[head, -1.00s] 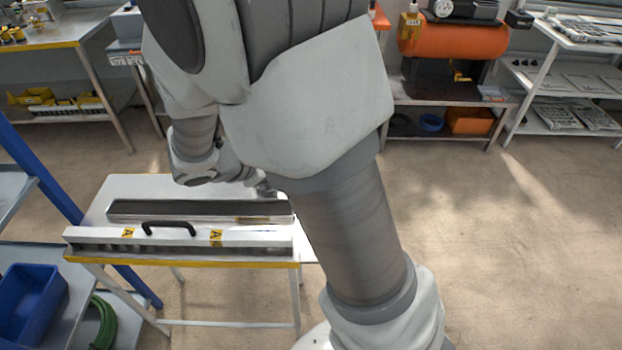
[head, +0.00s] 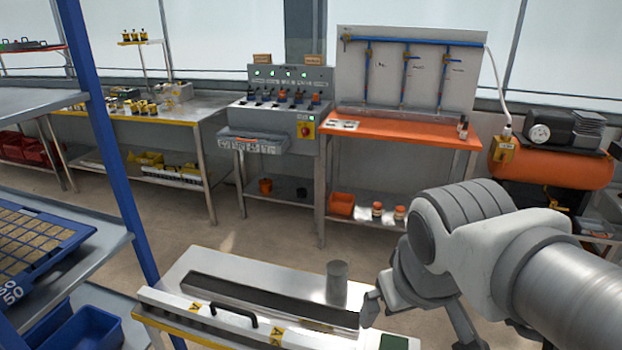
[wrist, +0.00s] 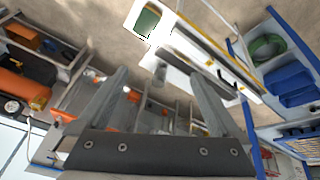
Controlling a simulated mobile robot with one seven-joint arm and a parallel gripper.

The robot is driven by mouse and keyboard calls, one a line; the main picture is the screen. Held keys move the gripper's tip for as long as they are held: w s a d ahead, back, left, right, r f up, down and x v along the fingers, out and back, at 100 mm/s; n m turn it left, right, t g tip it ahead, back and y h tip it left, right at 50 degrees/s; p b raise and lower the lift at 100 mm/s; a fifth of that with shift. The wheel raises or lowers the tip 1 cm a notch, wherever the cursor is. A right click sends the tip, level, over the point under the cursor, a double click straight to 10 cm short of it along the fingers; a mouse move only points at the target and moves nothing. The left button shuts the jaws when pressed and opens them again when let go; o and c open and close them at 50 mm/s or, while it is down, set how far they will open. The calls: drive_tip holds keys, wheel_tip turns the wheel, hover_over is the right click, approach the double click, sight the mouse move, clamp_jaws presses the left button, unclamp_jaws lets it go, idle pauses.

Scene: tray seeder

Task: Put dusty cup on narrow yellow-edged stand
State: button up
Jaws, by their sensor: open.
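The dusty cup (head: 337,284), a plain grey cylinder, stands upright on the white top of the narrow yellow-edged stand (head: 215,262), behind a long dark slot. My gripper (head: 424,335) is open and empty, to the right of the cup and apart from it. In the wrist view the cup (wrist: 159,74) shows small beyond the spread fingertips of my gripper (wrist: 160,76), with the stand (wrist: 182,60) behind it. The cup's base is hard to make out there.
A white bar with a black handle (head: 233,316) runs along the stand's front. A green patch (head: 395,342) is at its right end. A blue-posted shelf (head: 112,170) stands left. An orange-topped bench (head: 410,131) stands behind, across open floor.

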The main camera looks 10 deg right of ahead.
drive_tip(key=shift+s+a+r+m+t+y, duration=0.4)
drive_tip(key=shift+s+a+r+m+y, duration=0.1)
drive_tip(key=shift+s+a+r+m, duration=0.2)
wheel_tip(320, 180, up, 9)
drive_tip(key=p, duration=0.9)
